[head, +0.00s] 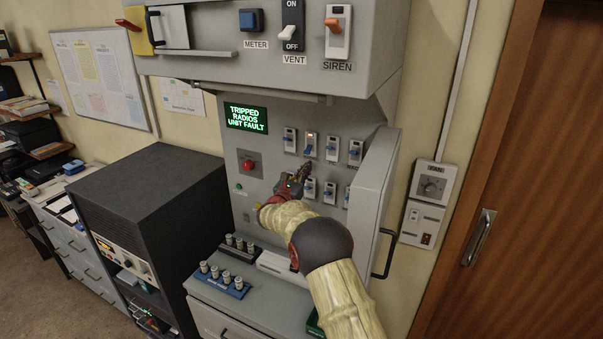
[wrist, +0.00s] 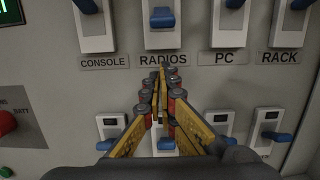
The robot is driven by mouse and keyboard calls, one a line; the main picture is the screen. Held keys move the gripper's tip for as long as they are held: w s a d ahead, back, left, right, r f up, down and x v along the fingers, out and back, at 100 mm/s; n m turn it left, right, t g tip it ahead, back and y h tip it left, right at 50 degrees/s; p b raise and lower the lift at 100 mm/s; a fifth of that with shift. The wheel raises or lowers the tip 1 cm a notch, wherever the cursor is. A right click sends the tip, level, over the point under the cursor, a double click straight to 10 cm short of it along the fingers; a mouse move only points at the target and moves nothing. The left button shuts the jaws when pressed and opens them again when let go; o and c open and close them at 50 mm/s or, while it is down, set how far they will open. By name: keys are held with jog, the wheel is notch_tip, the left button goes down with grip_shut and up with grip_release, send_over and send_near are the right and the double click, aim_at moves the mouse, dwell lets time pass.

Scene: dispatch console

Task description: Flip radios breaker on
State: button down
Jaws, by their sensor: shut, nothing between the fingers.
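The radios breaker (head: 311,143) is the second switch in the upper row on the grey panel. In the wrist view the radios breaker (wrist: 163,36) has a white body and a blue lever, above its RADIOS label (wrist: 163,60). Its lever sits lower than the levers beside it. My gripper (head: 305,170) is in front of the panel, just below this breaker. In the wrist view my gripper (wrist: 160,78) is shut and empty, its tips just under the label; I cannot tell whether they touch the panel. A green-lit display (head: 246,117) reads TRIPPED RADIOS UNIT FAULT.
CONSOLE (wrist: 95,38), PC (wrist: 229,35) and RACK (wrist: 290,35) breakers flank it. A lower row of breakers is partly behind my gripper. An open cabinet door (head: 372,185) stands close on the right; an overhanging switch box (head: 270,65) is above.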

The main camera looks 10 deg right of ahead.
aim_at(308, 151)
jog(key=r, duration=0.1)
jog(key=s+a+r, duration=0.1)
jog(key=r, duration=0.1)
jog(key=shift+s+r+p, duration=0.1)
jog(key=shift+s+p, duration=0.1)
jog(key=shift+p, duration=0.2)
jog(key=shift+s+r, duration=0.1)
jog(key=shift+s+a+r+p, duration=0.15)
jog(key=shift+r+p, duration=0.05)
jog(key=shift+p, duration=0.2)
